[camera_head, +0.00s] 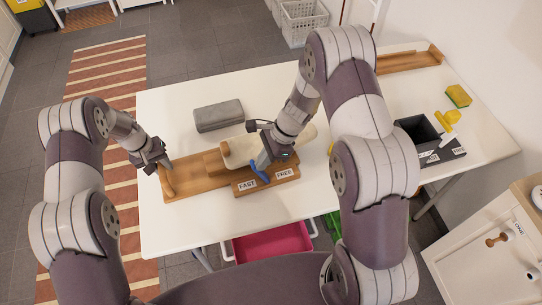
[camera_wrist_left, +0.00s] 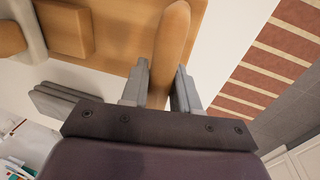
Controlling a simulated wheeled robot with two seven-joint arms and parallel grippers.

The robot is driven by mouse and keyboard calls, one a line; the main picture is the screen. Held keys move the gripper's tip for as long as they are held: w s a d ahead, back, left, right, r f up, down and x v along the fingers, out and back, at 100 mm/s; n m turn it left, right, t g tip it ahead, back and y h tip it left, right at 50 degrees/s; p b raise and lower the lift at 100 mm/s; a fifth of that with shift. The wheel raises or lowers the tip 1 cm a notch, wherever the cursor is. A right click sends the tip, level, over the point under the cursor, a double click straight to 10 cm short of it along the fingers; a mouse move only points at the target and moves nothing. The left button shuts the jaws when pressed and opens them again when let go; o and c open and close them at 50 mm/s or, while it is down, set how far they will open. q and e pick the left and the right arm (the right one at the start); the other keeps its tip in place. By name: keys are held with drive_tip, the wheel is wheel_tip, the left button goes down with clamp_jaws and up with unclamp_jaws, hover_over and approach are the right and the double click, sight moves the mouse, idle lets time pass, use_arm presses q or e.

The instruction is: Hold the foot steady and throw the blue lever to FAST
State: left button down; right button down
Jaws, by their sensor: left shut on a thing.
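The blue lever (camera_head: 258,171) is on this plate and tilts toward the FAST side. My right gripper (camera_head: 268,161) is right by the lever, seen from behind; its fingers and any contact are hidden. The rounded wooden foot (camera_head: 167,182) stands at the left end of the base. My left gripper (camera_head: 158,164) is shut on this foot; in the left wrist view its fingers (camera_wrist_left: 163,85) flank the foot (camera_wrist_left: 172,45).
A cream shoe-like piece (camera_head: 238,152) lies over the base, partly behind my right arm. A grey case (camera_head: 218,115) is behind it. A black box (camera_head: 418,129), a yellow sponge (camera_head: 458,96) and a wooden tray (camera_head: 410,60) are to the right. The table's left rear is clear.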

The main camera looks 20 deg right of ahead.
use_arm(q)
drive_tip(key=shift+f, duration=0.1)
use_arm(e)
drive_tip(key=shift+a+f, duration=0.1)
drive_tip(key=shift+a, duration=1)
drive_tip(key=a+r+v, duration=0.1)
drive_tip(key=v, duration=0.9)
drive_tip(key=shift+a, duration=0.4)
drive_tip(key=shift+s, duration=0.1)
use_arm(q)
drive_tip(key=c, duration=1.2)
unclamp_jaws()
drive_tip(key=o, duration=0.4)
drive_tip(key=shift+o, duration=0.2)
drive_tip(key=shift+w, duration=0.15)
use_arm(e)
drive_tip(key=shift+f, duration=0.1)
